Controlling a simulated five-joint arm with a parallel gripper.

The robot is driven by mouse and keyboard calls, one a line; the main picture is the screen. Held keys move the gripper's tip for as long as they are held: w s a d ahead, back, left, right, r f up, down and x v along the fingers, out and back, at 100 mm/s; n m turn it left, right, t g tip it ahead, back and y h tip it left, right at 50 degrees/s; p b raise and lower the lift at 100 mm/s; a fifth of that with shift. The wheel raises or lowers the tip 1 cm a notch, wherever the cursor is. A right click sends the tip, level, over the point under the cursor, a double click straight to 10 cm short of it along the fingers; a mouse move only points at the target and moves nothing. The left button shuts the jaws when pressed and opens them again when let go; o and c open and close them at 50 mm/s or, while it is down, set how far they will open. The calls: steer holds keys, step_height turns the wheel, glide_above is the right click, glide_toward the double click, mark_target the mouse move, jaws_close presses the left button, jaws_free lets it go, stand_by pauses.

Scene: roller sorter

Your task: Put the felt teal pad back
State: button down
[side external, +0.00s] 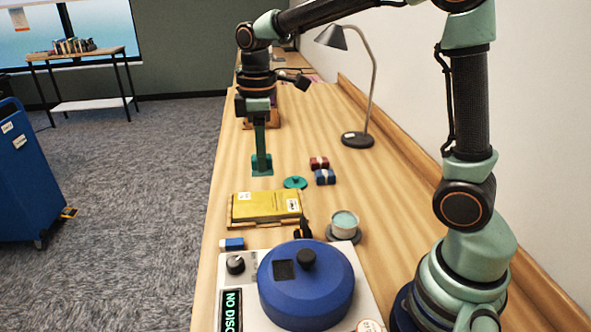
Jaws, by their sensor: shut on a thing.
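My gripper (259,117) points down over the far left part of the bench, shut on a teal piece (262,165). The piece has a narrow upright stem and a wider, block-like lower end. Its lower end is just above or at the wood; I cannot tell if it touches. A flat round teal disc (295,183) with a small raised middle lies on the bench to the right and nearer the camera. A small round pot (344,222) with a pale teal top stands on a grey base. Which teal thing is felt is too small to tell.
A yellow package (267,206) lies on a wooden tray. A white machine with a blue lid (306,284) stands in front. A blue-and-white block (234,244) lies near the left edge.

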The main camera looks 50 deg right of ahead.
steer(key=shift+s+a+f, duration=0.1)
steer(key=shift+s+f, duration=0.1)
steer(key=shift+f, duration=0.1)
step_height(320, 180, down, 19)
steer(key=shift+f, duration=0.15)
steer(key=shift+f, duration=0.2)
steer(key=c, duration=0.6)
jaws_free()
steer(key=shift+r, duration=0.1)
